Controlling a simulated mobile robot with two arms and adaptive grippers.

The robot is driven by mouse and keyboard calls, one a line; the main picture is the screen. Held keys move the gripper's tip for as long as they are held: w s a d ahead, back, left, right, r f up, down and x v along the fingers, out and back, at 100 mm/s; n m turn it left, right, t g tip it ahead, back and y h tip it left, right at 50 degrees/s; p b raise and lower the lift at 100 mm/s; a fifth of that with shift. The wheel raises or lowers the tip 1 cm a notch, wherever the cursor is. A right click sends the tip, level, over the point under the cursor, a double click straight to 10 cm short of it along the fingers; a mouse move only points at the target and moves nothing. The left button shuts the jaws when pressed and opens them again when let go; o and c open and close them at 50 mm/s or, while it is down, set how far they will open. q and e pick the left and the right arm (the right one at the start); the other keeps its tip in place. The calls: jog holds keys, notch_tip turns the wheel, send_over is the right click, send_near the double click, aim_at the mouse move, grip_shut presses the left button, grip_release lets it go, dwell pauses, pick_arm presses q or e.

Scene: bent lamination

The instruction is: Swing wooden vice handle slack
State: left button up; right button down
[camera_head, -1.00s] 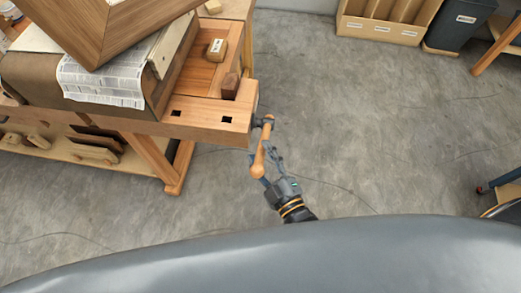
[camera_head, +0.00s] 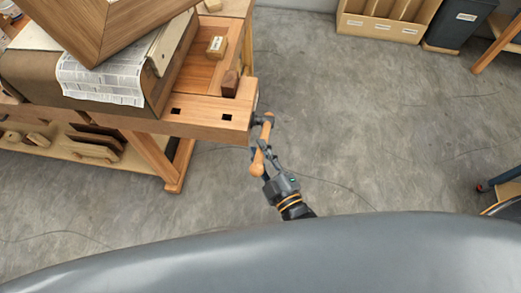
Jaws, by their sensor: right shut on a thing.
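The wooden vice handle (camera_head: 266,134) is an orange-brown bar with knobbed ends, at the right end of the workbench. It is tilted, its upper end by the dark vice screw (camera_head: 257,121) and its lower knob nearer me. The wooden vice jaw (camera_head: 205,121) with square dark holes lies left of it. My right gripper (camera_head: 263,155) comes up from below and is shut on the lower half of the handle. The fingers partly overlap the handle. My left gripper does not show.
On the workbench are a curved block wrapped in newspaper (camera_head: 100,82), a large wooden frame corner (camera_head: 100,25) and a small labelled block (camera_head: 215,46). A lower shelf (camera_head: 60,150) holds wooden tools. A dark bin (camera_head: 458,24) stands far right.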

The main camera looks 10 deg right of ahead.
notch_tip(320, 180, down, 10)
jog(key=s+n+t+y+b, duration=0.2)
jog(key=n+t+y+b, duration=0.2)
jog(key=b, duration=1.3)
jog(key=shift+a+f+n, duration=0.15)
jog(key=shift+a+n, duration=0.15)
jog(key=shift+n, duration=0.5)
jog(key=c, duration=1.1)
grip_release()
jog(key=shift+w, duration=0.1)
jog(key=shift+c, duration=0.2)
jog(key=v, duration=1.2)
